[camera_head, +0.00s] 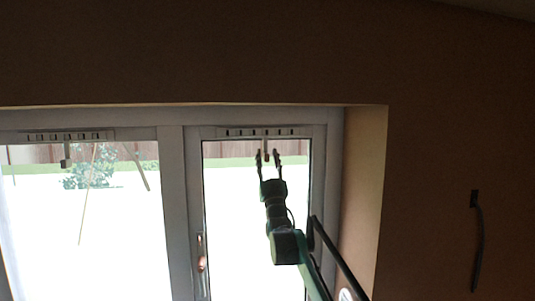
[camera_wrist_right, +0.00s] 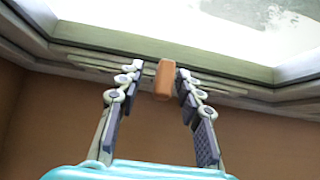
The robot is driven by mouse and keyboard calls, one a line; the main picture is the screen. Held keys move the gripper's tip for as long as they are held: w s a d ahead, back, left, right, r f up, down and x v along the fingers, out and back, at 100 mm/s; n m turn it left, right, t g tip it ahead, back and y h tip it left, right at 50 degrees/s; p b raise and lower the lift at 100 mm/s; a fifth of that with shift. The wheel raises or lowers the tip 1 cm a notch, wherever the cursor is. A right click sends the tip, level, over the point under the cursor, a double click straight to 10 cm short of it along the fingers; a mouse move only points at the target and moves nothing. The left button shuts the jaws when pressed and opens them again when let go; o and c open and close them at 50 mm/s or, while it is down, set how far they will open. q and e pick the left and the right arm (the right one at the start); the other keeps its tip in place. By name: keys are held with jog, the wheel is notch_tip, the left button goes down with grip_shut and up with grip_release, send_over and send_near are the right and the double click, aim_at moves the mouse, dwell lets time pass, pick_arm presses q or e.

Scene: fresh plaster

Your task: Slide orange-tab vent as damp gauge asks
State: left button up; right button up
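The orange tab (camera_wrist_right: 164,80) hangs from the slotted vent (camera_head: 235,132) at the top of the right window. In the head view the tab (camera_head: 266,154) is small and dim. My right gripper (camera_head: 268,157) is raised to it from below. In the right wrist view my right gripper (camera_wrist_right: 158,80) is open, with one finger on each side of the tab. The right-hand finger looks very close to the tab; a gap shows on the other side. I cannot tell whether either finger touches it. No readable damp gauge shows. My left gripper is not in view.
A second vent (camera_head: 65,136) with a dark grey tab (camera_head: 66,157) tops the left window. A copper-coloured window handle (camera_head: 201,254) is on the frame left of my right arm. The window reveal (camera_head: 362,190) is close on the right. A dark cord-like thing (camera_head: 478,245) hangs on the wall.

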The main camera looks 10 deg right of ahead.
jog(key=shift+s+a+r, duration=0.2)
jog(key=shift+a, duration=0.1)
jog(key=shift+w+d+f, duration=0.1)
jog(key=shift+w, duration=0.05)
jog(key=c, duration=0.8)
jog(key=shift+d, duration=0.75)
grip_shut()
jog(key=o, duration=0.7)
grip_release()
jog(key=shift+c, duration=0.2)
jog(key=shift+o, duration=0.7)
jog(key=shift+d, duration=0.2)
jog(key=v, duration=1.2)
